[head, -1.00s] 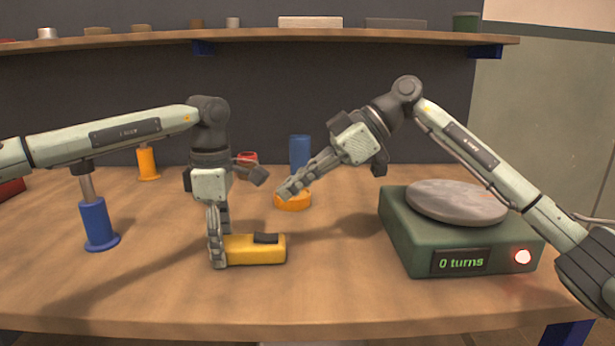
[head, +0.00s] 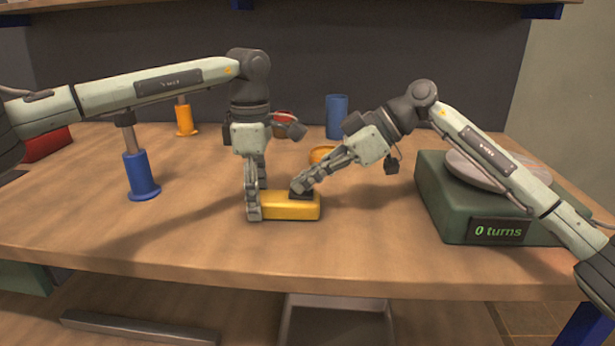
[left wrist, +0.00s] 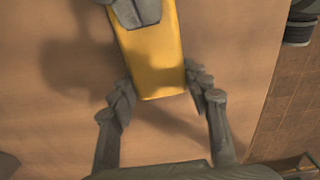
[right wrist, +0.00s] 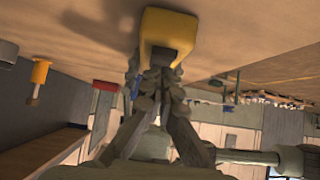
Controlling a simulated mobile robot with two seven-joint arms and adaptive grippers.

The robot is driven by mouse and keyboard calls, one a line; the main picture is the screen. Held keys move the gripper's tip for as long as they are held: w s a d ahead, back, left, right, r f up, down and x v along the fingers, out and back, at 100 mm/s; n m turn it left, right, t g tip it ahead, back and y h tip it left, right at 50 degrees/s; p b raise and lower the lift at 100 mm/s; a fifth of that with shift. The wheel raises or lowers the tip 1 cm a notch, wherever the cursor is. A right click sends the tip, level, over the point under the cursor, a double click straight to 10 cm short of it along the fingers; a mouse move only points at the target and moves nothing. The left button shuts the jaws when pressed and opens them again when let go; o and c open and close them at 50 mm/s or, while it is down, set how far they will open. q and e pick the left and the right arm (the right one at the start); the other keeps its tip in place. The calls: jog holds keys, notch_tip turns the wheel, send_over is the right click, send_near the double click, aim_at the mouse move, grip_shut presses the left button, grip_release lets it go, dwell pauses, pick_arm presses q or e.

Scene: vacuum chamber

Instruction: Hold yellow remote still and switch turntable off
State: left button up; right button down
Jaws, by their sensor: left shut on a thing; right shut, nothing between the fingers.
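The yellow remote (head: 290,209) lies flat on the table, with a dark rocker or button (head: 302,196) on its top. My left gripper (head: 257,203) points down and is shut on the remote's left end, one finger on each side. The remote also shows in the left wrist view (left wrist: 150,62). My right gripper (head: 299,188) is shut and empty, its fingertips at the dark button, seemingly touching it. The green turntable (head: 447,205) stands at the right with a grey disc (head: 475,172) and a display (head: 497,231) reading "0 turns". My right arm hides part of its front.
A blue cup (head: 336,117) and an orange ring-like piece (head: 321,154) stand behind my right gripper. A blue post (head: 141,175) and an orange post (head: 185,119) stand at the left. The table front is clear.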

jog(key=shift+a+f, duration=0.1)
jog(key=shift+a+r, duration=0.25)
jog(key=shift+a, duration=0.45)
jog(key=v, duration=1.2)
pick_arm(q)
jog(key=o, duration=1.4)
jog(key=shift+r, duration=0.1)
